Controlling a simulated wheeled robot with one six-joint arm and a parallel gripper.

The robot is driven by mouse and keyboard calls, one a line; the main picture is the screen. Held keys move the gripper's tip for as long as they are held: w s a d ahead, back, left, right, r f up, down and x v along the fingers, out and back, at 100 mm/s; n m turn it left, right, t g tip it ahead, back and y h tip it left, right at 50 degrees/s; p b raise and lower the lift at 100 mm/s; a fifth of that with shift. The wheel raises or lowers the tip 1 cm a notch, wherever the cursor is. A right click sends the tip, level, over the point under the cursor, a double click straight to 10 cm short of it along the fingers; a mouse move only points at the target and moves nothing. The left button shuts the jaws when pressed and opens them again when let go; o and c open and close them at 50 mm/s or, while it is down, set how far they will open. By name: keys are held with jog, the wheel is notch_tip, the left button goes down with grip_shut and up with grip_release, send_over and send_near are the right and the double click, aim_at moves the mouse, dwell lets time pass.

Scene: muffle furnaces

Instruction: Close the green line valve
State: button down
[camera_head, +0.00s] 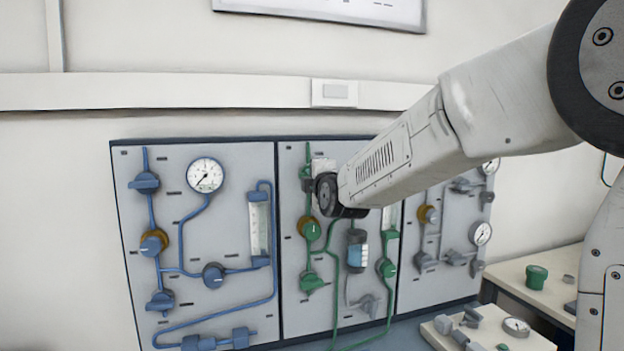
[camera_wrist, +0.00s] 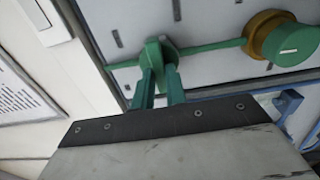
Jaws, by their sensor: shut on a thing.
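The green valve handle (camera_wrist: 153,50) sits on the green line (camera_wrist: 215,46) in the wrist view, set lengthwise away from my gripper and across the line. My gripper (camera_wrist: 160,78) has its two green fingers closed around the near end of this handle. In the head view the valve is at the upper part of the middle panel (camera_head: 292,290), largely hidden by my wrist, so I cannot see the grip there. Below it on the green line is a brass-collared green knob (camera_head: 310,229), also in the wrist view (camera_wrist: 290,46).
A panel with blue pipes, valves and a gauge (camera_head: 206,175) stands left; a grey-piped panel (camera_head: 450,275) stands right. Lower green valves (camera_head: 312,282) share the middle panel. A bench (camera_head: 480,325) with loose fittings is at lower right.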

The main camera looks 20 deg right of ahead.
jog(key=c, duration=1.4)
grip_release()
jog(key=shift+c, duration=0.2)
jog(key=s, duration=0.8)
